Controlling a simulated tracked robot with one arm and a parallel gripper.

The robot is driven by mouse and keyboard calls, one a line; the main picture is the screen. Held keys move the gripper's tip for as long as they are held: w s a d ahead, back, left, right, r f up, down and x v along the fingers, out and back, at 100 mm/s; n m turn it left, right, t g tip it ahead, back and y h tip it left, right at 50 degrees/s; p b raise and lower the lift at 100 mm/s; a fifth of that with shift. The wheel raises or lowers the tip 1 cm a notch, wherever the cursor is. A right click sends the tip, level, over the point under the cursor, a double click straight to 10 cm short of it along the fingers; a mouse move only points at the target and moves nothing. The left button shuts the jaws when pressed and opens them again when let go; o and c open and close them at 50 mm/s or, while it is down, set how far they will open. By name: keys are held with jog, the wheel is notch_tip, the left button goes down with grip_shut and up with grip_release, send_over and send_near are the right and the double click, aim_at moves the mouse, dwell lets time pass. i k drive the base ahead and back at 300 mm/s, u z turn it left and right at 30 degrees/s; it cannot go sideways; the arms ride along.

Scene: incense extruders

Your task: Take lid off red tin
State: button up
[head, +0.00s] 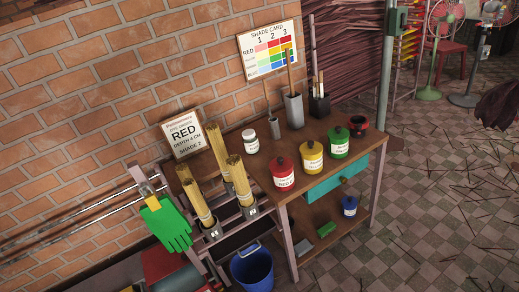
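The red tin (284,180) stands upright near the front left of the wooden bench top (300,205), with a white label on its front. Its dark red lid (281,163), with a small knob, sits on top of it. A yellow tin (312,163) and a green tin (339,149) stand in a row to its right, also with knobbed lids on. My gripper is not in view, so its place relative to the red tin cannot be seen.
A white jar (250,142) and grey holders (294,110) stand behind the tins. A small dark red pot (357,125) is at the right end. Stick bundles (240,180) rise at the left. A blue bucket (253,270) is below.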

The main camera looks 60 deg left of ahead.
aim_at(281, 164)
jog(key=u, duration=0.5)
jog(key=i, duration=1.05)
jog(key=u, duration=1.1)
jog(key=i, duration=0.65)
jog(key=u, duration=0.4)
jog(key=k, duration=0.9)
jog(key=u, duration=0.2)
jog(key=i, duration=0.85)
jog(key=z, duration=0.1)
